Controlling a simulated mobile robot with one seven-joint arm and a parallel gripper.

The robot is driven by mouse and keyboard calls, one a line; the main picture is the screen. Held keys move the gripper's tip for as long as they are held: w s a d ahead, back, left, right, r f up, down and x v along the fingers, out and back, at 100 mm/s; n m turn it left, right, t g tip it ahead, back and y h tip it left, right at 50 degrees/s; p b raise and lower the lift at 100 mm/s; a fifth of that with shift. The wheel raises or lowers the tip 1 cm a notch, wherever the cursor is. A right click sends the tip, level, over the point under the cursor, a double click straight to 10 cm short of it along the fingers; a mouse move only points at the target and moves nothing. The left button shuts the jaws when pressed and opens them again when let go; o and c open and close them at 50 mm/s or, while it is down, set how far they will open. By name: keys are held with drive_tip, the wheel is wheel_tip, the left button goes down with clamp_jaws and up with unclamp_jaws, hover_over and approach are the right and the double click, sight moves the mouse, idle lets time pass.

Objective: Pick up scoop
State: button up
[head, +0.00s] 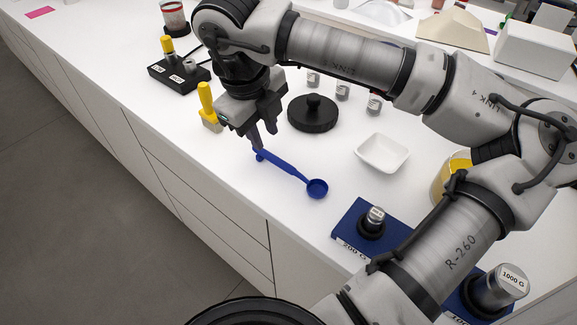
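The blue scoop (287,170) lies on the white counter, its round bowl at the lower right and its handle running up and left. My gripper (264,139) points down at the far end of the handle, with its two dark fingertips apart. One fingertip overlaps the handle end in this view. I cannot tell whether it touches the handle. No object shows between the fingers.
A yellow-handled tool (207,103) stands left of my gripper. A black lidded disc (313,114) and a white dish (382,153) are to the right. A blue block with a weight (350,222) is near the front. The counter around the scoop is clear.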

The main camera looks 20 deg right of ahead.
sight(268, 154)
drive_tip(key=f, duration=0.2)
drive_tip(key=w+f+p, duration=0.1)
drive_tip(key=f, duration=0.1)
drive_tip(key=f+p, duration=0.1)
drive_tip(key=f, duration=0.2)
drive_tip(key=shift+w+d, duration=0.15)
drive_tip(key=shift+d, duration=0.2)
drive_tip(key=shift+c, duration=0.5)
clamp_jaws()
